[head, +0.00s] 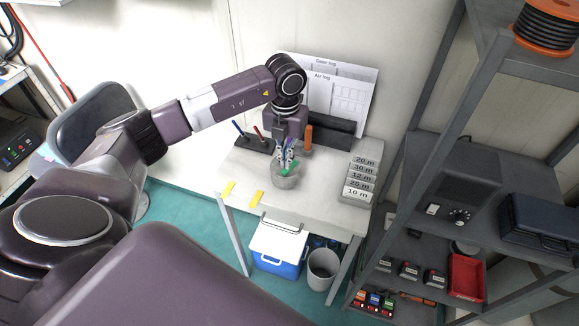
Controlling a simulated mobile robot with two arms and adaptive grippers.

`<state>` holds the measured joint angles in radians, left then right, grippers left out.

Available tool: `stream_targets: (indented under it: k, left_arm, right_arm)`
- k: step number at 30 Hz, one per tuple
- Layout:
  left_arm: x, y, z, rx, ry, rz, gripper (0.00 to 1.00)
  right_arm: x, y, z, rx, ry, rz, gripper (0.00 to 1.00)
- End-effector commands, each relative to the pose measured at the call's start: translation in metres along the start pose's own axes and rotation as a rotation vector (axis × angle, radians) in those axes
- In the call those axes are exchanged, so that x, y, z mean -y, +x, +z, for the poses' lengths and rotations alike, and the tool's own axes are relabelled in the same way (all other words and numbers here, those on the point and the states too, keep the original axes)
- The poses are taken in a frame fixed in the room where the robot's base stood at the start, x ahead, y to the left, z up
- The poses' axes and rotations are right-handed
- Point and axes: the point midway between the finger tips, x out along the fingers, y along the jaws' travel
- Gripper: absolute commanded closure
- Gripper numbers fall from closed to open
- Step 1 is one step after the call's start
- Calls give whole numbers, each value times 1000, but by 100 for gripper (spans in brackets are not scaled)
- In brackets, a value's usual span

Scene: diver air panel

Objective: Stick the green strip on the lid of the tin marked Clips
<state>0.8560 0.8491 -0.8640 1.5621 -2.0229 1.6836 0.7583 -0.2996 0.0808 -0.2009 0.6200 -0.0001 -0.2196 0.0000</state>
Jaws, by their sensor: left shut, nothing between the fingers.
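My left gripper (284,157) points down over a grey cup (286,182) of pens on the white table, shut and empty. A small bright green piece (290,170) shows at the cup's rim, just below the fingers; I cannot tell whether it is the green strip. Three small dark tins (409,270) with pale labels stand in a row on the lower shelf at the right. Their labels are too small to read, so I cannot tell which is Clips. My right gripper is out of view.
Two yellow strips (257,198) are at the table's front edge (300,213). Number plates (359,180) stand at its right. A pen holder (253,144) is behind the cup. A red bin (466,277) sits beside the tins. A cooler (279,249) and waste bin (323,268) are under the table.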

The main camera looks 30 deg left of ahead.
Motion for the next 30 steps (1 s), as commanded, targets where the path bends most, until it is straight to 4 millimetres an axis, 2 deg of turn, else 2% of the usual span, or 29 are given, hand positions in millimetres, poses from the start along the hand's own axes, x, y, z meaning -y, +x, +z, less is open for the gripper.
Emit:
stream_targets:
  k: [30]
  left_arm:
    - [0,15,0,0,0,0,100]
  right_arm:
    - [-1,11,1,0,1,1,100]
